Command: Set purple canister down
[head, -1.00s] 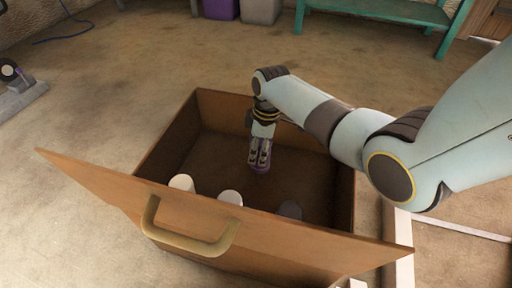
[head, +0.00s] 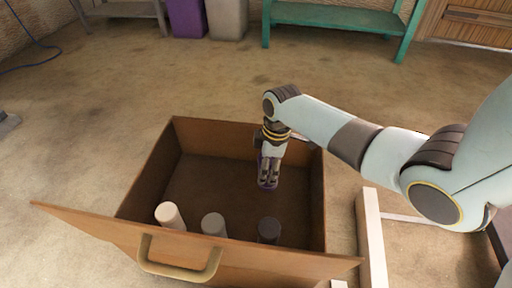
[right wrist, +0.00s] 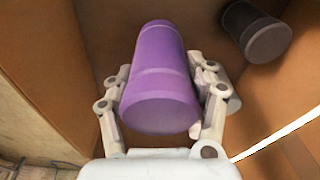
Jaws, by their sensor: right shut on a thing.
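The purple canister (right wrist: 160,78) is between the fingers of my right gripper (right wrist: 163,95) in the right wrist view, and the fingers are shut on it. In the head view the right gripper (head: 268,180) points down inside an open wooden drawer (head: 150,180), and only a little purple shows between its fingers. Whether the canister's base touches the drawer floor I cannot tell. My left gripper is not in view.
A pale pink canister (head: 170,215), a grey one (head: 214,224) and a dark one (head: 269,230) stand along the drawer's front, which has a brass-coloured handle (head: 180,258). The dark canister also shows in the right wrist view (right wrist: 256,32). Bare drawer floor lies behind them.

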